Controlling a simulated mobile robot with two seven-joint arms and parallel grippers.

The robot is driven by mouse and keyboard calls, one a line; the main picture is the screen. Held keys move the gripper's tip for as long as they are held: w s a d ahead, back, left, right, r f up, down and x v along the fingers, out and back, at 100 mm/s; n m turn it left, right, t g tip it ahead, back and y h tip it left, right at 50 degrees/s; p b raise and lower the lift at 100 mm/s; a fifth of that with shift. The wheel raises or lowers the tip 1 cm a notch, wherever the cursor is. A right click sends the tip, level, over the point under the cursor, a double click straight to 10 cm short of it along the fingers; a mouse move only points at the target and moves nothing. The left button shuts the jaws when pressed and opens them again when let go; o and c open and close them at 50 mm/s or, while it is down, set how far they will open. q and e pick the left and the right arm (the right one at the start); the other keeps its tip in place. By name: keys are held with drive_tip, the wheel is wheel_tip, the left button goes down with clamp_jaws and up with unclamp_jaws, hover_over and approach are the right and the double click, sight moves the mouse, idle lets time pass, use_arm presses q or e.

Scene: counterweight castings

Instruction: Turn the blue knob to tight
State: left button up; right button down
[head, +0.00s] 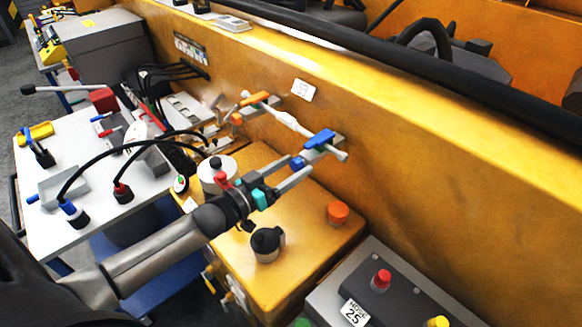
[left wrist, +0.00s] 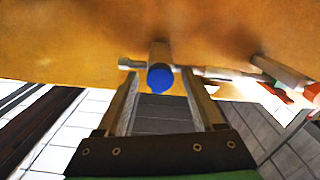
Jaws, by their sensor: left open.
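The blue knob (head: 297,163) is the round end of a short fitting on a pale pipe along the yellow wall. In the left wrist view the blue knob (left wrist: 160,78) faces the camera. A blue piece (head: 319,139) sits on top of the same fitting in the head view. My left gripper (head: 301,165) is open, its fingers pointing at the wall. In the left wrist view the left gripper (left wrist: 159,72) has one finger on each side of the knob, with visible gaps; contact is not seen. Any tight marking is not readable. My right gripper is not in view.
A similar orange fitting (head: 255,98) is further left on the wall. Below stands a yellow box (head: 310,240) with a black knob (head: 266,243) and an orange button (head: 338,212). A white table (head: 95,170) with cables is at left.

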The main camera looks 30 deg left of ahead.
use_arm(q)
clamp_jaws()
idle(0.5)
drive_tip(key=m+p, duration=0.1)
drive_tip(key=m, duration=0.3)
drive_tip(key=shift+m, duration=0.4)
drive_tip(key=m, duration=1)
drive_tip(key=shift+d+m, duration=0.1)
drive_tip(key=shift+m, duration=0.3)
drive_tip(key=m+b, duration=0.1)
drive_tip(key=m, duration=0.4)
drive_tip(key=shift+f+m, duration=0.1)
drive_tip(key=shift+m, duration=0.3)
